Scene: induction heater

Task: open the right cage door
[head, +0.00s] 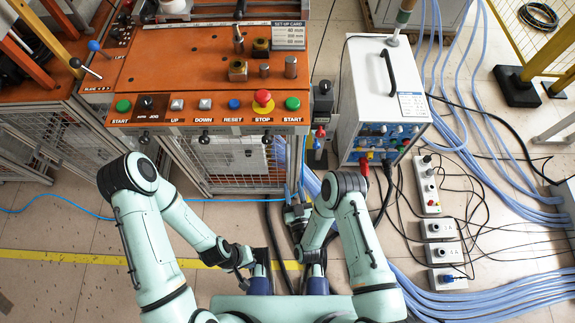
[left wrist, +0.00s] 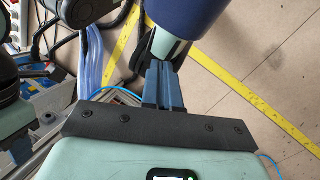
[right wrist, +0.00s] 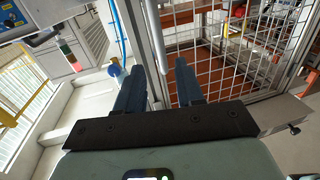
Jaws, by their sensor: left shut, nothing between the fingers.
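The wire-mesh cage door (head: 238,166) stands below the orange control panel. In the right wrist view, a mesh panel of the cage (right wrist: 215,65) fills the upper right, with a pale upright bar (right wrist: 169,65) along its left side. My right gripper (right wrist: 158,85) is open, one finger on each side of this bar in the picture. No grip on the bar shows, and I cannot tell whether the fingers touch it. The mesh panel looks closed. My left gripper (left wrist: 165,85) is shut and empty, over the floor away from the cage.
The orange control panel (head: 210,85) overhangs the cage. A white power unit (head: 380,95) stands to its right, with sockets (head: 430,190) and blue hoses (head: 480,185) on the floor. The tiled floor at left (head: 60,225) is clear.

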